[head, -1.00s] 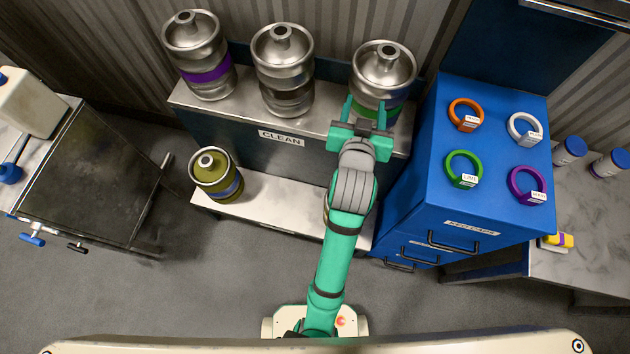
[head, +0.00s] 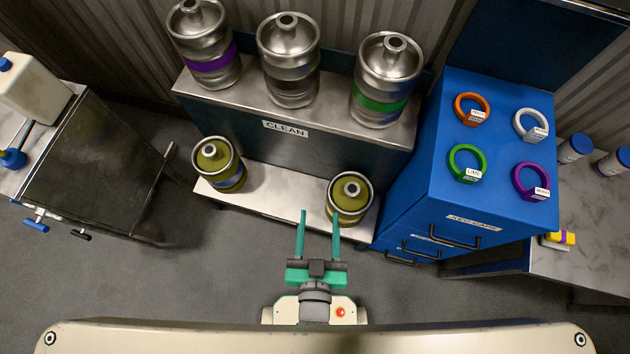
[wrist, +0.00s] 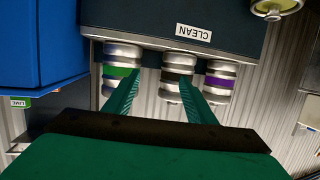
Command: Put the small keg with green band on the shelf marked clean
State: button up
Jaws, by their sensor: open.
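The small silver keg with the green band (head: 384,82) stands upright at the right end of the upper shelf marked CLEAN (head: 330,120). It also shows in the wrist view (wrist: 118,65), to the left of the fingers. My gripper (head: 319,218) is open and empty, in front of the lower shelf and well apart from the green-banded keg. In the head view its right fingertip is close to an olive keg on the lower shelf; I cannot tell whether they touch.
A dark-banded silver keg (head: 288,62) and a purple-banded one (head: 204,45) share the upper shelf. Olive kegs stand on the lower shelf (head: 275,205), at left (head: 217,165) and right (head: 350,197). A blue cabinet (head: 430,190) with coloured rings stands close at right.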

jog(key=v, duration=0.7)
jog(key=shift+s+a+n+y, duration=0.25)
jog(key=shift+n+y, duration=0.15)
jog(key=shift+f, duration=0.1)
dwell(0.6)
